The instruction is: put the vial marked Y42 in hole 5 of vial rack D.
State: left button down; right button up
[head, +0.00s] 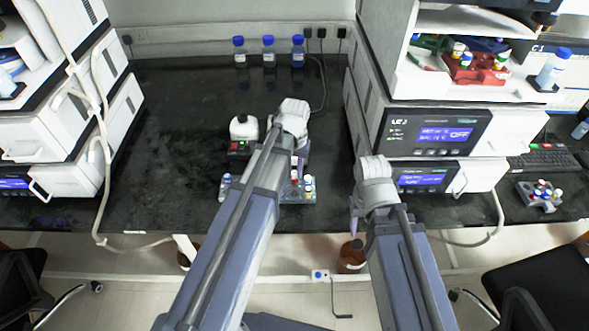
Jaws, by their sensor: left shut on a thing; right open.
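A grey-blue vial rack (312,198) stands near the bench's front edge, its middle hidden behind my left arm. Small capped vials show at its left end (225,184) and at its right end (308,185). My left gripper (301,163) points down just above the rack's right part. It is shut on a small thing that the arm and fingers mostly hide. My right gripper (354,222) is open and empty, in front of the bench edge. Vial marks, rack letters and hole numbers are too small to read, so I cannot pick out Y42 or rack D.
Blue-capped bottles (268,50) stand along the back wall. White instruments (420,130) flank the bench. Another rack with vials (541,197) is at far right; a red rack (476,70) is on the shelf. The bench's left middle is clear.

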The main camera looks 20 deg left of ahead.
pick_arm(q)
jog(key=shift+f+b, duration=0.6)
dwell(0.9)
jog(key=shift+f+b, duration=0.35)
jog(key=shift+f, duration=0.05)
jog(key=shift+c, duration=1.8)
grip_release()
jog(key=shift+r, duration=0.15)
jog(key=shift+r+p, duration=2.9)
jog(key=shift+p, duration=0.1)
